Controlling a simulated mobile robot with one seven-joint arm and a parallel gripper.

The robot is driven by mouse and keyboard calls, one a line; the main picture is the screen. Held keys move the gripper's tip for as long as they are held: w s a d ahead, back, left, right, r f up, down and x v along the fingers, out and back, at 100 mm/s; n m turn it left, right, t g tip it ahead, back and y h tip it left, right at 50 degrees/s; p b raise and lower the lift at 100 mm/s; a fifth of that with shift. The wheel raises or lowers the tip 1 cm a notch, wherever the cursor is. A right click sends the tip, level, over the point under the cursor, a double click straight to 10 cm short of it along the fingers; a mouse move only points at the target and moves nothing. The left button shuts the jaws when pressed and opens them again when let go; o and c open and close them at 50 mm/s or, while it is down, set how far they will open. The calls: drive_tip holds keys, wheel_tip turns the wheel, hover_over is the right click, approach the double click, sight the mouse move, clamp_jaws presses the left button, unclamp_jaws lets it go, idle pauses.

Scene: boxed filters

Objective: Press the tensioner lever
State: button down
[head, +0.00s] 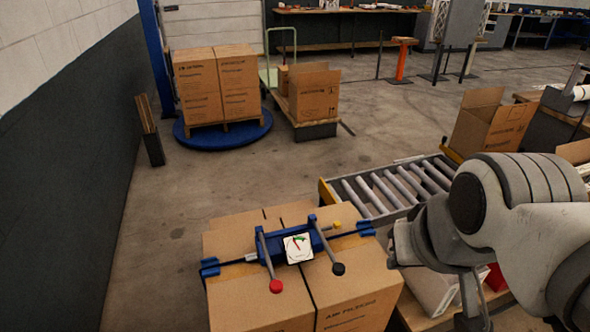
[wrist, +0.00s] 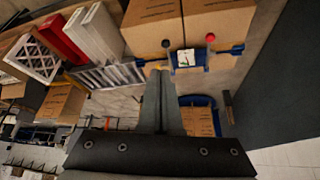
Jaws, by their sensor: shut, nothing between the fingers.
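The blue strap tensioner (head: 291,243) sits on top of the strapped carton stack, with a white gauge (head: 298,248) on its middle. One grey lever ends in a red knob (head: 276,286), another in a black knob (head: 338,269). A small yellow knob (head: 337,225) is at its far side. In the wrist view the tensioner shows past my fingertips, with the black knob (wrist: 166,43) and red knob (wrist: 210,38). My gripper (wrist: 158,70) is shut and empty, apart from the levers. In the head view my arm is right of the stack; its fingers are not clearly seen.
The strapped cartons (head: 350,285) stand at the front. A roller conveyor (head: 385,190) lies behind them, and an open carton (head: 490,122) is at the right. More cartons (head: 217,85) stand on a blue turntable (head: 222,133) at the back left. Floor left of the stack is clear.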

drive_tip(key=shift+w, duration=0.1)
drive_tip(key=n+g+b, duration=0.6)
drive_tip(key=n+b, duration=0.1)
drive_tip(key=n, duration=1.5)
hover_over(339, 266)
wheel_tip(339, 266, down, 15)
drive_tip(key=shift+f, duration=0.15)
wheel_tip(339, 266, down, 14)
drive_tip(key=b, duration=0.3)
drive_tip(key=shift+b, duration=0.3)
